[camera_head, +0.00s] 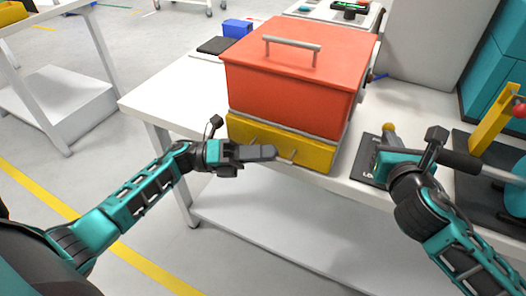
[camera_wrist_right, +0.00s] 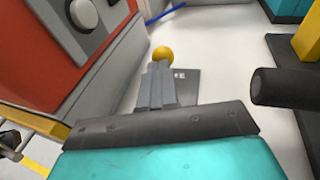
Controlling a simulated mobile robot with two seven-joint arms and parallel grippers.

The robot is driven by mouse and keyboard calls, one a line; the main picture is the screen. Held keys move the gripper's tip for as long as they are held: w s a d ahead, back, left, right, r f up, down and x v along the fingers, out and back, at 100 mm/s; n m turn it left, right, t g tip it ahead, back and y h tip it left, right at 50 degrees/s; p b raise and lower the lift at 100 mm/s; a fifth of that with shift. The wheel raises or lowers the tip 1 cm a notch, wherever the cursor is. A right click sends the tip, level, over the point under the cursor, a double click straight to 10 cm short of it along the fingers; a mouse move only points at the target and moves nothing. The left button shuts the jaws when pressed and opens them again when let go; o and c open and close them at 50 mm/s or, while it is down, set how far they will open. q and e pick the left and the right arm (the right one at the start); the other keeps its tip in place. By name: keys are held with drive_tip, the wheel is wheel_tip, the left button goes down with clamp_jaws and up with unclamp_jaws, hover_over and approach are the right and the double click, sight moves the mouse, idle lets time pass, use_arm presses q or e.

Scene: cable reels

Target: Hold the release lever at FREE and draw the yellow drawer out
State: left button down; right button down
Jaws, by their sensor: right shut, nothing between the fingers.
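The yellow drawer (camera_head: 270,142) sits under a red housing (camera_head: 290,85) at the table's front edge. It looks closed, its front near flush with the housing. A thin bar handle (camera_head: 287,158) sticks out from its front. My left gripper (camera_head: 272,153) is at that handle; its fingers hide part of it, so I cannot tell whether they grip. The release lever's yellow knob (camera_head: 388,127) rises by a dark plate (camera_head: 364,162) with partly hidden lettering. The knob (camera_wrist_right: 162,53) shows just beyond my right gripper (camera_wrist_right: 158,70), which is shut and empty. The lever's shaft is hidden.
A black cylindrical handle (camera_wrist_right: 285,87) stands close to the right of my right gripper. A yellow post (camera_head: 492,117) is further right. A blue box (camera_head: 237,28) and a dark flat pad (camera_head: 215,46) lie on the table behind left. Floor in front is clear.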

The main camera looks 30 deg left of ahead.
idle(0.4)
use_arm(q)
drive_tip(key=s, duration=0.5)
drive_tip(key=c, duration=1.4)
unclamp_jaws()
drive_tip(key=shift+c, duration=0.2)
drive_tip(key=v, duration=1.2)
